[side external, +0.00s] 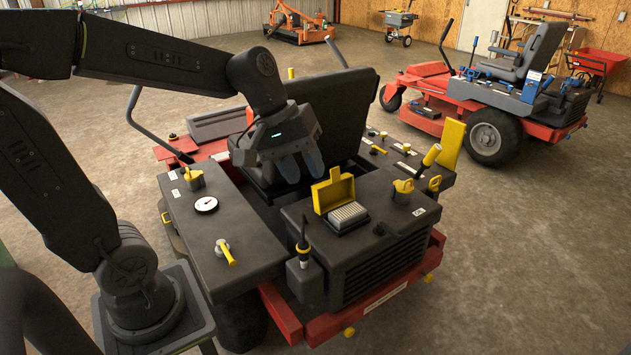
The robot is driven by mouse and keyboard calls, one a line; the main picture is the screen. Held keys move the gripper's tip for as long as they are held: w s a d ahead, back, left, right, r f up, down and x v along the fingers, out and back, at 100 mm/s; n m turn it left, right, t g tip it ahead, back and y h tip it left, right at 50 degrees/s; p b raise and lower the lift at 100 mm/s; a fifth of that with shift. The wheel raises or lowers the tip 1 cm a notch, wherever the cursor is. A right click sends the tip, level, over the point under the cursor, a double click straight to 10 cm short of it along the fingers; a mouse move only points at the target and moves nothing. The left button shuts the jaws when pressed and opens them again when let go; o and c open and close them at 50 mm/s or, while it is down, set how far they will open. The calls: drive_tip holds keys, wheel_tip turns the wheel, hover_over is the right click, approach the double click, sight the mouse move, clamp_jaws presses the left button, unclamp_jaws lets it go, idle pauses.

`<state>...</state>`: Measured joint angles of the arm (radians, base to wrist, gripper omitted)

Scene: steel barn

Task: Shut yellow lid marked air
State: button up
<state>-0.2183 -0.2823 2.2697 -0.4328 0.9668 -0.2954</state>
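My gripper (304,177) hangs above and to the left of the lid, pointing down in front of the black seat. Its two bluish fingers look slightly apart with nothing between them. It appears not to touch the lid.
Yellow caps (195,179), (403,190), a round gauge (206,204) and a yellow lever (225,252) sit on the black side panels. A second red mower (490,95) stands behind on open concrete.

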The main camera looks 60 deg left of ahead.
drive_tip(key=w+a+f+n+t+h, duration=0.25)
drive_tip(key=w+a+f+n, duration=0.25)
drive_tip(key=w+a+n, duration=0.3)
drive_tip(key=w+a+f+n+t+h, duration=0.1)
drive_tip(key=w+a+f+n+h, duration=0.25)
drive_tip(key=w+a+n, duration=0.5)
drive_tip(key=a+f+n+t+y, duration=0.5)
drive_tip(key=a+f+n+t, duration=0.3)
drive_tip(key=a+f+n, duration=1.2)
drive_tip(key=w+f+m, duration=0.1)
drive_tip(key=w, duration=0.3)
drive_tip(key=w+f, duration=0.2)
drive_tip(key=w, duration=0.1)
drive_tip(key=w+f+m, duration=0.1)
drive_tip(key=w+f, duration=0.1)
drive_tip(key=w, duration=0.2)
drive_tip(key=shift+w+d+m+g, duration=0.35)
drive_tip(key=shift+d, duration=0.05)
drive_tip(key=shift+c, duration=0.3)
drive_tip(key=c, duration=0.6)
clamp_jaws()
drive_tip(key=shift+s+f, duration=0.1)
